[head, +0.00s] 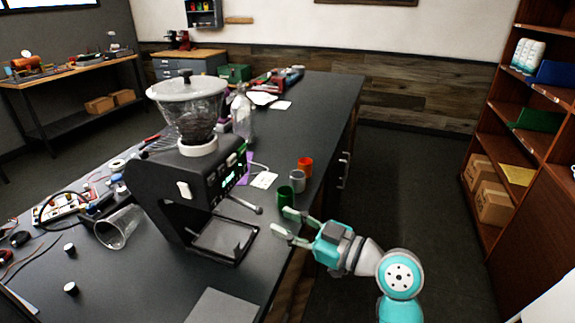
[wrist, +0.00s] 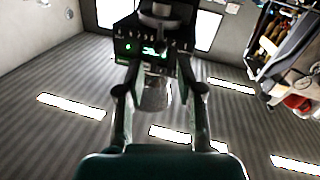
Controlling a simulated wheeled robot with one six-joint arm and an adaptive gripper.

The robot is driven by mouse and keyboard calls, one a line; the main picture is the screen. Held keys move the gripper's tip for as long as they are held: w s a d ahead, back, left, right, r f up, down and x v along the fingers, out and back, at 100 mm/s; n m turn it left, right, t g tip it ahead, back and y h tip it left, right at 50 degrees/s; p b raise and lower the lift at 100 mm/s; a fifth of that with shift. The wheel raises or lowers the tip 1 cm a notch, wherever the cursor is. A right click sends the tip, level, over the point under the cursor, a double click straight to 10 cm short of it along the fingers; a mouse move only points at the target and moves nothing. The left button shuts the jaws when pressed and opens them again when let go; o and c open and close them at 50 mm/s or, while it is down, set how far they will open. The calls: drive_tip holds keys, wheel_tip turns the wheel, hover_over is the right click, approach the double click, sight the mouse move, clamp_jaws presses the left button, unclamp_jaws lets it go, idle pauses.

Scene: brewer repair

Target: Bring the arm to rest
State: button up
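My gripper (head: 281,220) is at the right edge of the dark workbench, beside the coffee machine (head: 195,185). Its two pale fingers are spread with nothing visible between them. The upper finger's tip shows just in front of the green cup (head: 285,196); I cannot tell whether they touch. My arm reaches in from the lower right. In the wrist view, the open gripper (wrist: 155,92) points toward the machine's lit panel (wrist: 150,46). That view looks upside down, with the clear hopper (wrist: 155,95) framed between the fingers.
A grey cup (head: 297,181) and an orange cup (head: 305,167) stand behind the green one. A drip tray (head: 224,240) lies left of the gripper. A clear cup (head: 118,228) lies tipped among parts. Shelves (head: 525,130) stand right; the floor between is free.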

drive_tip(key=s+d+f+m+t+h, duration=0.2)
drive_tip(key=s+d+f+m+h, duration=0.25)
drive_tip(key=f, duration=0.35)
drive_tip(key=s+d+f+m+t+h, duration=0.1)
drive_tip(key=s+d+f+m+h, duration=0.25)
drive_tip(key=s+f, duration=0.35)
drive_tip(key=s+d+f+m+t+h, duration=0.25)
drive_tip(key=s+d+f+m, duration=0.2)
drive_tip(key=f, duration=0.55)
drive_tip(key=s+d+f+m+h, duration=0.1)
drive_tip(key=s+d+h, duration=0.1)
drive_tip(key=s, duration=0.6)
drive_tip(key=s+d+f+m+h, duration=0.1)
drive_tip(key=s+d+h, duration=0.15)
drive_tip(key=s, duration=0.45)
drive_tip(key=d+r+v, duration=0.1)
drive_tip(key=r+v, duration=0.1)
drive_tip(key=v, duration=1.2)
drive_tip(key=shift+w+r+n, duration=0.2)
drive_tip(key=shift+w+n, duration=0.1)
drive_tip(key=shift+n, duration=0.05)
